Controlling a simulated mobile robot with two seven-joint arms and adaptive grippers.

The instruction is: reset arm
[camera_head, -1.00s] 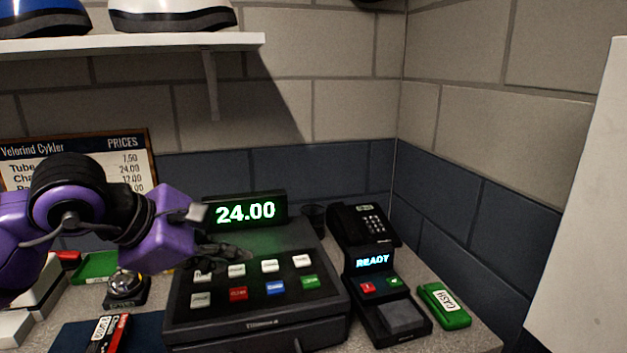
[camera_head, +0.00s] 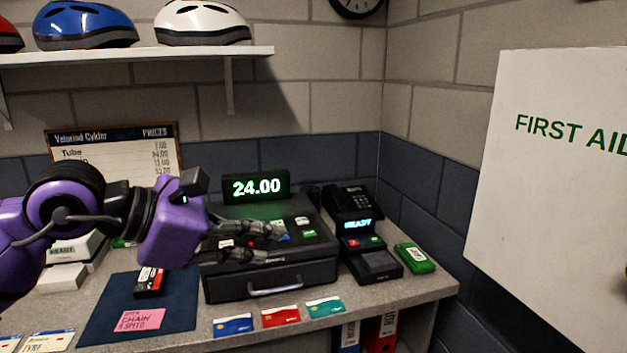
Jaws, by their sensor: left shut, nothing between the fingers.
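My left arm comes in from the left, purple with black joints. My left gripper (camera_head: 278,243) is shut and empty, its grey fingers pointing right over the front of the black cash register (camera_head: 318,268). It covers many of the register's keys, and I cannot tell whether it touches them. The register's display (camera_head: 256,187) reads 24.00 in green. My right gripper is not in view.
Blue, red (camera_head: 281,316) and teal cards lie along the counter's front edge. A dark mat (camera_head: 104,309) holds a pink tag. A white FIRST AID cabinet (camera_head: 560,200) juts in at right.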

